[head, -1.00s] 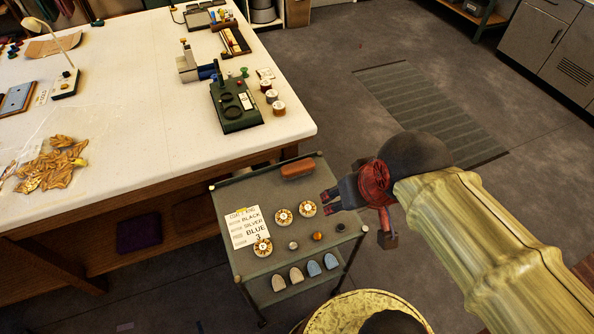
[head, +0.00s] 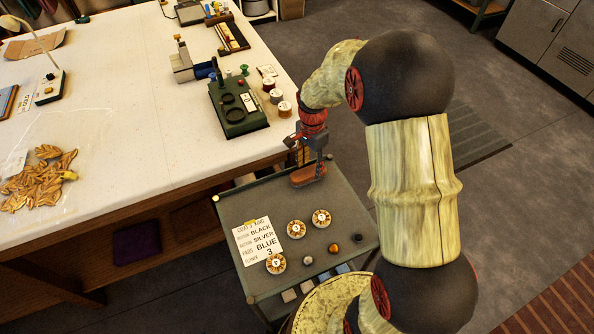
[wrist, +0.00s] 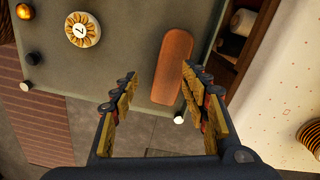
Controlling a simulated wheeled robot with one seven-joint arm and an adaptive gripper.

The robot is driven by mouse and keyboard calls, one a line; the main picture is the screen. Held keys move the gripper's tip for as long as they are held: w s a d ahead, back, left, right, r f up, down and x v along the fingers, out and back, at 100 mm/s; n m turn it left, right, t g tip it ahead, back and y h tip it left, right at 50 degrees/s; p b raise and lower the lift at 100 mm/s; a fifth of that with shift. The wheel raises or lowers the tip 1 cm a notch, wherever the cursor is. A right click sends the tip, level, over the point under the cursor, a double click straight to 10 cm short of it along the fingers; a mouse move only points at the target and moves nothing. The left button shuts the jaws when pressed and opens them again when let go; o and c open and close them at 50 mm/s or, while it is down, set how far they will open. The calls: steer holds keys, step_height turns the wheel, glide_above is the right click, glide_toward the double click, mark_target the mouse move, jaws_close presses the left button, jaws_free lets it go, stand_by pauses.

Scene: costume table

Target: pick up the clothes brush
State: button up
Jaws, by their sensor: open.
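The clothes brush (head: 308,176) is a reddish-brown, rounded oblong lying at the back edge of the small grey-green trolley (head: 231,208). In the wrist view the brush (wrist: 173,68) lies ahead of my gripper, nearer the right finger, its lower end showing between the fingers. My gripper (head: 308,165) is over the brush in the head view, pointing down. In the wrist view my gripper (wrist: 160,95) is open, with its two fingers wide apart and nothing held. I cannot tell whether a finger touches the brush.
On the trolley lie a card (head: 258,242), several numbered round discs (head: 296,229) and small knobs (head: 333,248). The big white table (head: 150,125) stands close on the left, with a dark green device (head: 240,112) and spools (head: 284,108) near its edge.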

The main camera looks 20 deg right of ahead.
mark_target(308, 172)
steer(key=shift+w+r+m, duration=0.35)
steer(key=shift+w+m, duration=0.3)
steer(key=shift+m, duration=0.05)
steer(key=shift+d+m, duration=0.1)
steer(key=shift+m, duration=0.6)
steer(key=shift+w+f+b, duration=0.15)
steer(key=shift+f+b, duration=1.15)
steer(key=shift+f, duration=2.65)
steer(key=shift+c, duration=1.3)
steer(key=c, duration=0.7)
steer(key=shift+r, duration=0.1)
